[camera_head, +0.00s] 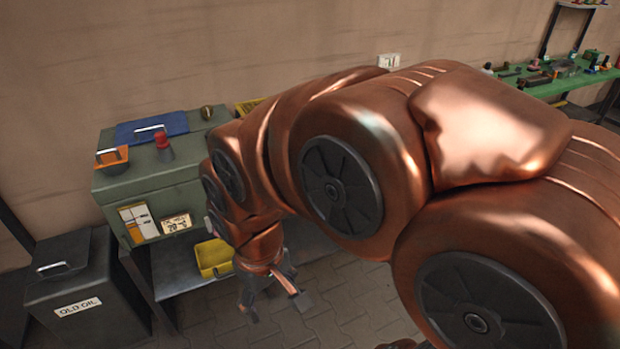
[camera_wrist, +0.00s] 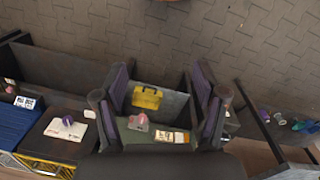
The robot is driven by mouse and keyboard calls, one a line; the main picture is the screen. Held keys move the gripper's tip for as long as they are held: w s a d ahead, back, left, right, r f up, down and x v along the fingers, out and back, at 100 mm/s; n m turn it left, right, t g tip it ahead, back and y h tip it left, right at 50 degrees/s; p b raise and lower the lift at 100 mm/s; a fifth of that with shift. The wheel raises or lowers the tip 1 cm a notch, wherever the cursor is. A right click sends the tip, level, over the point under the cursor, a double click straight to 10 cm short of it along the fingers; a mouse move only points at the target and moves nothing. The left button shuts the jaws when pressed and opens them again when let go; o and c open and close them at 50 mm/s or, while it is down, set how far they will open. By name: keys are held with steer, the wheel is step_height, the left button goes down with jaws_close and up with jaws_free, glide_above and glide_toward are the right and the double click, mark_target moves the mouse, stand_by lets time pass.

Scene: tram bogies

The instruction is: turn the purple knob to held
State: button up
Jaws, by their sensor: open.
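In the wrist view, a small purple-pink knob (camera_wrist: 67,121) sits on a white plate left of my gripper (camera_wrist: 162,98). A second small pinkish round part (camera_wrist: 138,121) on a grey plate shows between my fingers, beside a label. At this size I cannot tell for sure which one is the purple knob. In the head view neither shows clearly; my arm covers that area. My gripper (camera_head: 275,298) is open and empty, pointing down in front of the green cabinet (camera_head: 150,190), apart from both parts.
A yellow bin (camera_head: 213,258) stands on the shelf under the cabinet. A red button (camera_head: 164,148) and an orange box (camera_head: 111,158) are on top of it. A dark "OLD OIL" bin (camera_head: 75,290) stands at left. A green bench (camera_head: 560,80) is at far right. Paved floor is open in front.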

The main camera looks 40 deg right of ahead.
steer(key=w+d+f+t+h+b, duration=0.1)
steer(key=w+d+f+t+b, duration=0.3)
steer(key=w+d, duration=0.5)
steer(key=w+d+f+t+h+b, duration=0.1)
steer(key=w+d+f+t+b, duration=0.1)
steer(key=w+d+f+b, duration=0.7)
steer(key=w+d+f+t+h+b, duration=0.1)
steer(key=w+d+f+t+b, duration=0.15)
steer(key=w+d, duration=0.65)
steer(key=w+d+f+t+h+b, duration=0.1)
steer(key=w+d+f+t+b, duration=0.3)
steer(key=d, duration=0.3)
steer(key=w+d+f+n+t+b, duration=0.1)
steer(key=w+d+f+t+b, duration=0.15)
steer(key=d+b, duration=0.35)
steer(key=w+d+f+t+h+b, duration=0.1)
steer(key=w+d+f+t+b, duration=0.1)
steer(key=d+f+b, duration=0.4)
steer(key=shift+w+d+r, duration=0.3)
steer(key=shift+w+d, duration=0.3)
steer(key=shift+w, duration=0.65)
steer(key=shift+w+d+r, duration=0.35)
steer(key=shift+w+d, duration=0.25)
steer(key=shift+w, duration=0.7)
steer(key=shift+w+d+r, duration=0.3)
steer(key=shift+w+d, duration=0.3)
steer(key=shift+w, duration=0.65)
steer(key=c, duration=1.2)
steer(key=shift+o, duration=0.2)
